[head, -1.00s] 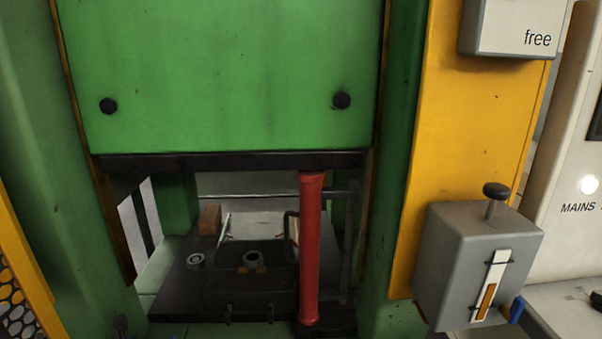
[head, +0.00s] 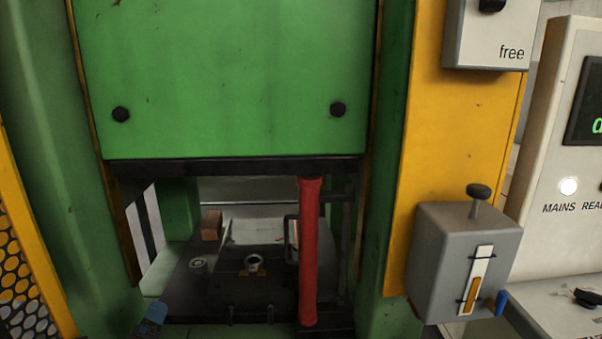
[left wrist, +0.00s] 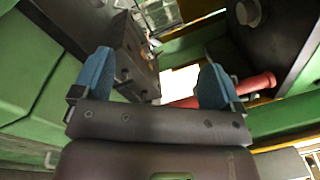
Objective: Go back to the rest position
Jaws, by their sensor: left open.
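My left gripper (left wrist: 158,80) is open in the left wrist view, its two blue fingertips wide apart with nothing between them. In the head view only a blue fingertip of it (head: 152,318) shows at the bottom edge, left of the press opening. It is in front of the green press frame (head: 88,200). My right gripper is in neither view.
A red post (head: 310,250) stands upright in the press opening, under the green ram (head: 230,80). A grey box with a knob (head: 450,250) is at right. A perforated yellow guard (head: 20,260) is at left.

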